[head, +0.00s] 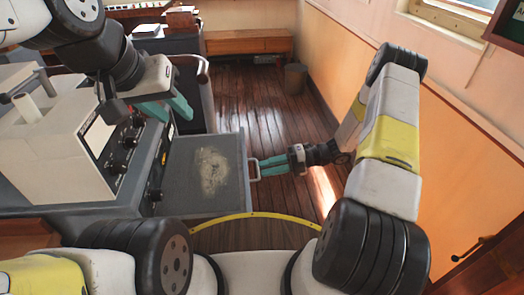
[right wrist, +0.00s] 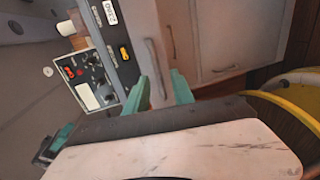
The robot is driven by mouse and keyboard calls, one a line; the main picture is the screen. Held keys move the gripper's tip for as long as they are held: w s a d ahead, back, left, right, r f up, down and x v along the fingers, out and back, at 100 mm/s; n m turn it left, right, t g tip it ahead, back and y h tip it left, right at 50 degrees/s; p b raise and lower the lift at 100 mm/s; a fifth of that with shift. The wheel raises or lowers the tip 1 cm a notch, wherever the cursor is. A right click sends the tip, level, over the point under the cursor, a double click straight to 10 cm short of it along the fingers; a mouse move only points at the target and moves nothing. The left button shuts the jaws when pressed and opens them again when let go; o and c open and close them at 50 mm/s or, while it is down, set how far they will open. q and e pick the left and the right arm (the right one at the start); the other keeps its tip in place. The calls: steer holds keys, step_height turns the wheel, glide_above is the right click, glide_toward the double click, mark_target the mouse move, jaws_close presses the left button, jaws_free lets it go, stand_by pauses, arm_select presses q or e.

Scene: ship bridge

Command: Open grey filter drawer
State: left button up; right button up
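The grey filter drawer (head: 178,180) sticks out to the right from the console in the head view, with a pale dusty patch on its flat inner surface. Its handle (head: 254,169) is a light loop on the right-hand front. My right gripper (head: 262,167) is at this handle. In the right wrist view, the handle (right wrist: 154,66) lies between the fingers of my right gripper (right wrist: 162,78), with a gap showing beside it, so the fingers look open around it. My left gripper (head: 170,109) is open and empty in front of the console panel.
The console box (head: 52,150) with knobs stands at left. A curved yellow rail (head: 255,215) runs close in front of me. A bin (head: 295,78) and a wooden bench (head: 245,42) stand at the back. The wooden floor (head: 265,110) between is clear.

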steer(key=v, duration=0.6)
steer(key=shift+d+r, duration=0.1)
